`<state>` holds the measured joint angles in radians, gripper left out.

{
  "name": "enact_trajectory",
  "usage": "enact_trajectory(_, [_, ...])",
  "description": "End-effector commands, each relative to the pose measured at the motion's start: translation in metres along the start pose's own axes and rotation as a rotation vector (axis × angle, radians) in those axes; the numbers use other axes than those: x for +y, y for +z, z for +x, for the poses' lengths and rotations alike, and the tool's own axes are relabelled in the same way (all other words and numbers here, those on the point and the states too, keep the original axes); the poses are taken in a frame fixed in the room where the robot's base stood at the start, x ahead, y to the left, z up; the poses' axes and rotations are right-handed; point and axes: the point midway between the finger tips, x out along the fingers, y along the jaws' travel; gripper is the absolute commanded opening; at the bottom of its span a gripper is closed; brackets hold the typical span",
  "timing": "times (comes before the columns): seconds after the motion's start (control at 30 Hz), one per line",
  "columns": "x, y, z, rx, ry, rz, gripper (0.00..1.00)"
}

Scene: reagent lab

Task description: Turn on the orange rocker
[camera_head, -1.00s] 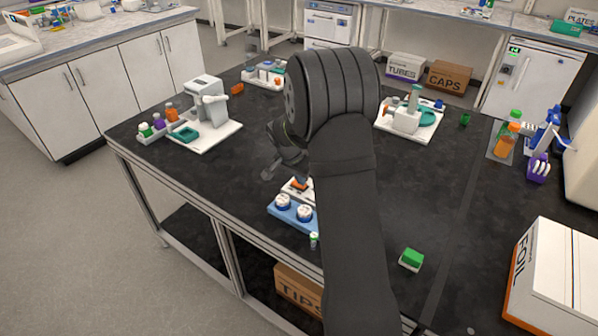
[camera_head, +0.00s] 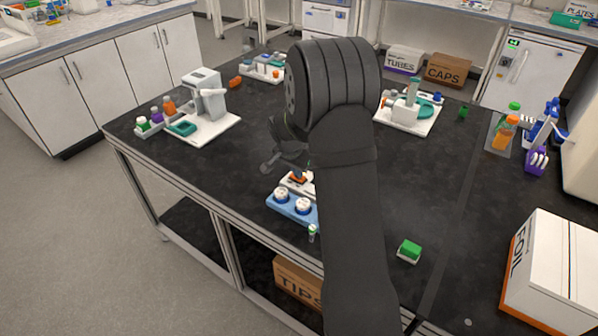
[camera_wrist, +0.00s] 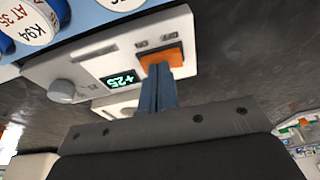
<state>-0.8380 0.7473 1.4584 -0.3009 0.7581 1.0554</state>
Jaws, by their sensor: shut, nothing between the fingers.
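The orange rocker (camera_wrist: 161,57) sits on the front panel of a white device (camera_wrist: 100,72), beside a lit green display reading +25 (camera_wrist: 121,80) and a grey knob (camera_wrist: 62,91). My gripper (camera_wrist: 160,70) is shut and empty. Its fingertips overlap the lower edge of the rocker in the wrist view, at or very close to it; I cannot tell whether they press it. Which way the rocker is tipped is unclear. In the head view the rocker (camera_head: 298,178) shows small beside my arm, which hides much of the device.
A blue rack (camera_head: 290,206) with white-capped containers adjoins the device. A small green-capped vial (camera_head: 312,232) stands in front, and a green-topped block (camera_head: 409,250) lies to the right. Other white instruments stand at the back left (camera_head: 205,95) and back right (camera_head: 408,108).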

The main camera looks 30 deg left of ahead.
Motion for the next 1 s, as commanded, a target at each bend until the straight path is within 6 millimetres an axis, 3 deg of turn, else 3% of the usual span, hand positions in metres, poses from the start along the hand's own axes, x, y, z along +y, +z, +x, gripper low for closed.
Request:
enact_trajectory(0.57, [-0.01,-0.001,-0.006,0.001,-0.003,0.0,0.0])
enact_trajectory(0.77, [-0.016,-0.011,-0.037,0.003,-0.005,0.001,0.0])
enact_trajectory(1.0, [-0.02,-0.011,-0.094,0.003,-0.005,0.0,0.0])
